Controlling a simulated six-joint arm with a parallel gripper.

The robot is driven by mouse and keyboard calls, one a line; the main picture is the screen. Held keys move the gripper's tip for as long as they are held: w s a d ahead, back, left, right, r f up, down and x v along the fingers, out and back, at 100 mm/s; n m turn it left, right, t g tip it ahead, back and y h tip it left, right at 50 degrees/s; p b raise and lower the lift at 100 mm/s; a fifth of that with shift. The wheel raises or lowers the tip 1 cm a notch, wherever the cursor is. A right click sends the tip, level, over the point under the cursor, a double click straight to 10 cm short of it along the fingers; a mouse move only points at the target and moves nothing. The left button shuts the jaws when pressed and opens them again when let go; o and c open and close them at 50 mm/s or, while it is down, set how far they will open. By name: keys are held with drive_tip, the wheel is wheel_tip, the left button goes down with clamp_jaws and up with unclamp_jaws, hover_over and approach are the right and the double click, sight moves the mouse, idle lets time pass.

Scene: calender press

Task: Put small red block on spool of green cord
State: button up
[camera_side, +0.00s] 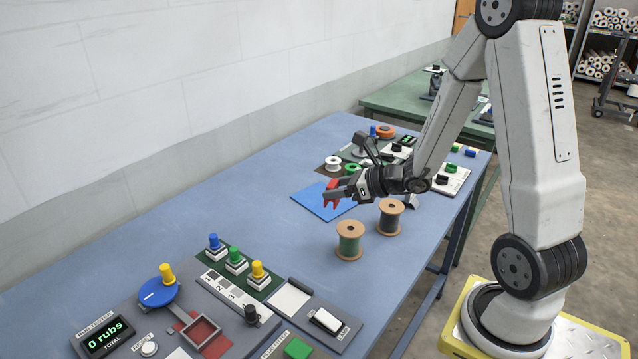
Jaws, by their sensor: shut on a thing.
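My gripper (334,194) is shut and points left, above the table by the blue sheet. Red shows at its jaws, where the small red block (331,189) is held; the block's outline is hard to tell from the fingertips at this size. The spool of green cord (349,241) stands upright on the table, with tan flanges and green winding. It is below my gripper in the picture, and apart from it. A second spool (390,218) with darker cord stands upright just to its right.
The blue sheet (302,199) lies flat under and left of my gripper. A panel with buttons and a blue dial (158,292) fills the near end of the table. White and green rolls (333,164) stand behind. The table is clear left of the spools.

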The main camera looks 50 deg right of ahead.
drive_tip(key=shift+n+y, duration=0.6)
drive_tip(key=shift+s+d+r, duration=0.15)
drive_tip(key=shift+s+d, duration=1.4)
drive_tip(key=shift+d, duration=0.3)
hover_over(355, 229)
drive_tip(key=shift+w+f, duration=0.1)
drive_tip(key=shift+f, duration=2.1)
drive_tip(key=shift+f, duration=1.8)
drive_tip(key=shift+f, duration=0.15)
drive_tip(key=o, duration=1.2)
drive_tip(key=shift+o, duration=0.2)
